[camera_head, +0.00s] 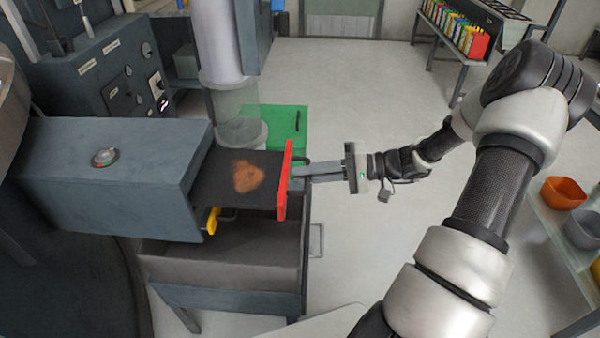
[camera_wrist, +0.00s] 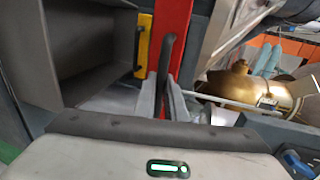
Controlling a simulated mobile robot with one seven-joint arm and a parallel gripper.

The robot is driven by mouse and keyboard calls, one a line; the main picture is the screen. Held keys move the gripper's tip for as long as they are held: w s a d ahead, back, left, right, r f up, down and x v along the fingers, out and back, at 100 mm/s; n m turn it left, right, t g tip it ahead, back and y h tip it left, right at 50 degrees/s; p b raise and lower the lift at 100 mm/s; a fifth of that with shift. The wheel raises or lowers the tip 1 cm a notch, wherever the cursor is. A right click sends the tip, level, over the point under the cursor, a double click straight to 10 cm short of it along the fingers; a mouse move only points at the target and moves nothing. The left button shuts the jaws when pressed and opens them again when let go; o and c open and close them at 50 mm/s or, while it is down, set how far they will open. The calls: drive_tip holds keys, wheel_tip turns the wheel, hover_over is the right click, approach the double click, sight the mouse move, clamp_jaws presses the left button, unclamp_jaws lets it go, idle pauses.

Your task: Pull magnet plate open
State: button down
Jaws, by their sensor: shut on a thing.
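The magnet plate (camera_head: 215,183) is a dark flat drawer with a red front (camera_head: 285,180). It stands well out of the blue-grey housing (camera_head: 110,170), with a brown patch of material (camera_head: 248,176) on top. My gripper (camera_head: 298,172) reaches in from the right and is shut on the black handle of the red front. In the wrist view, the fingers (camera_wrist: 168,98) close around the lower part of the black handle (camera_wrist: 165,55), beside the red front (camera_wrist: 175,25). The exact contact is partly hidden in the head view.
An open grey bin (camera_head: 225,262) stands below the plate, and a yellow handle (camera_head: 211,220) sits under the housing. A clear vertical pipe (camera_head: 237,110) and a green block (camera_head: 285,120) are behind. Bowls (camera_head: 563,193) stand on a table at right. The floor behind my gripper is clear.

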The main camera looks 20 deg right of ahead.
drive_tip(key=c, duration=1.8)
unclamp_jaws()
drive_tip(key=shift+d, duration=0.15)
drive_tip(key=p+v, duration=0.2)
drive_tip(key=v, duration=1.5)
drive_tip(key=shift+s+d, duration=0.1)
drive_tip(key=shift+s, duration=0.05)
